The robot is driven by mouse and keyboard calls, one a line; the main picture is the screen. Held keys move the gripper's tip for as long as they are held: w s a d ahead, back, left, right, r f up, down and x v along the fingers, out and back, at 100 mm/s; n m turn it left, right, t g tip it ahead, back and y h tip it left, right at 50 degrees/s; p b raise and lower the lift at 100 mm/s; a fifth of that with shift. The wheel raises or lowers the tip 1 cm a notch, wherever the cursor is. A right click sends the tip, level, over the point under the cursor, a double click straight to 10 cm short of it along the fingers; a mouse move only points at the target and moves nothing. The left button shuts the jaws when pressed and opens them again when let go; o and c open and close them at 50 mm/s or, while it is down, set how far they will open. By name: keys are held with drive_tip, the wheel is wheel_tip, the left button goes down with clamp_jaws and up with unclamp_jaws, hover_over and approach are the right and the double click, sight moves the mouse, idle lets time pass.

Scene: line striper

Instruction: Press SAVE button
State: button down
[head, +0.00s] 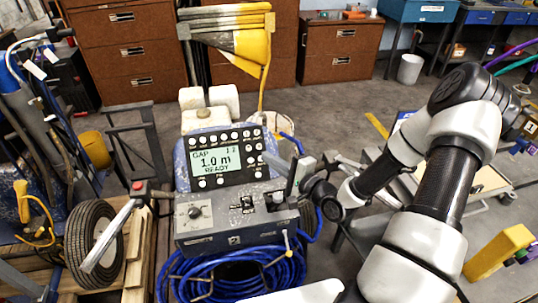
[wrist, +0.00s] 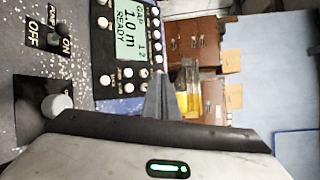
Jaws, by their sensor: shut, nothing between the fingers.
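The line striper's control panel (head: 224,160) stands at the middle of the head view, with a lit display (head: 217,162) reading "GAP 1 2", "1.0 m" and "READY". Several round white buttons (head: 247,134) surround the display. Their labels are too small to read, so I cannot tell which is SAVE. The display (wrist: 130,35) also shows sideways in the wrist view, with buttons (wrist: 128,87) near my fingers. My gripper (head: 295,178) is right of the panel, above the lower grey box. In the wrist view my gripper (wrist: 160,84) is shut and empty; contact with a button is unclear.
The lower grey box (head: 225,225) carries a knob (head: 194,213) and switches, including a pump ON/OFF switch (wrist: 55,40). Coiled blue hose (head: 225,285) hangs below. A red-topped handle (head: 138,186) stands left. Brown cabinets (head: 125,50) line the back; grey floor lies between.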

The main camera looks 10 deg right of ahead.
drive_tip(key=shift+w+f+b, duration=2.95)
drive_tip(key=shift+w+f, duration=0.2)
drive_tip(key=shift+f, duration=0.1)
drive_tip(key=shift+w+f, duration=0.2)
drive_tip(key=shift+w, duration=0.05)
drive_tip(key=shift+w+f+b, duration=0.3)
drive_tip(key=shift+w+b, duration=0.05)
drive_tip(key=shift+b, duration=0.2)
idle(0.5)
idle(0.4)
drive_tip(key=shift+s+r+p, duration=0.6)
drive_tip(key=shift+p, duration=0.05)
